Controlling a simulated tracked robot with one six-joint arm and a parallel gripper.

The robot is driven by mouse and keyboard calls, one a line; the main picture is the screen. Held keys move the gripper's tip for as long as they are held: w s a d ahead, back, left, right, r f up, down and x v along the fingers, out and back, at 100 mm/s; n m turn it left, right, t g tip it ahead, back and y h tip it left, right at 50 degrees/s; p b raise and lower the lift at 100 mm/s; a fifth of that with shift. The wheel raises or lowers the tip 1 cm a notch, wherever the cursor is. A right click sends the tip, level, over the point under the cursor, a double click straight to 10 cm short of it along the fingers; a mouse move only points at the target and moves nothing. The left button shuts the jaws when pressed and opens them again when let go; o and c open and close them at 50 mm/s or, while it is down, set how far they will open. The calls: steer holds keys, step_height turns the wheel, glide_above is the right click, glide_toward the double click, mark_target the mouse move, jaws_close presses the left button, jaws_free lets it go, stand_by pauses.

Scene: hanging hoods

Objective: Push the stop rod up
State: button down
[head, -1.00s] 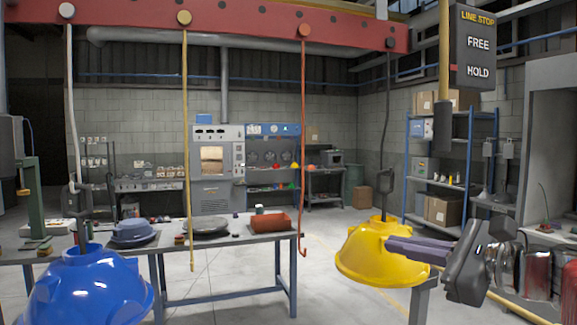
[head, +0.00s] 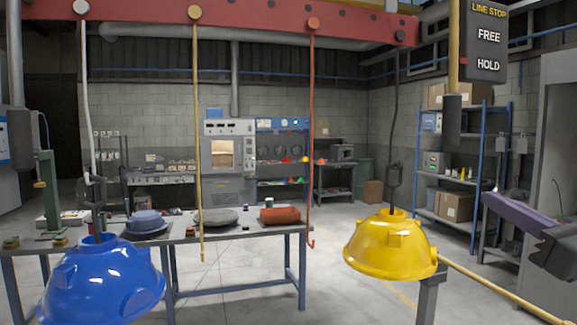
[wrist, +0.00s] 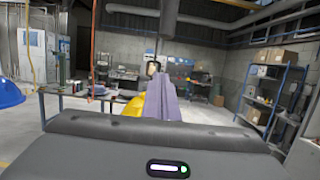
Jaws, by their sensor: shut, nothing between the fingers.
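The stop rod (head: 455,45) is a yellow upright rod with a dark grip (head: 453,120) at its lower end, at the upper right of the head view. Beside it hangs the LINE STOP sign (head: 485,40), with FREE above HOLD and a small red mark near the HOLD level. My gripper (head: 487,200) is below and right of the grip in the picture, apart from it. Its purple fingers are shut and empty, pointing left. In the wrist view the shut fingers (wrist: 165,82) point forward, and I cannot make out the rod there.
A yellow hood (head: 390,250) hangs left of my gripper, with a grey post (head: 430,295) and a slanting yellow bar (head: 500,290) beside it. A blue hood (head: 100,285) hangs at the left before a workbench (head: 240,238). Shelves (head: 455,220) stand behind.

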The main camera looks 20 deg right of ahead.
steer(key=w+r, duration=0.6)
steer(key=w, duration=0.3)
steer(key=shift+w+a+r, duration=0.15)
steer(key=shift+w+r, duration=0.05)
steer(key=shift+w, duration=0.1)
stand_by(0.3)
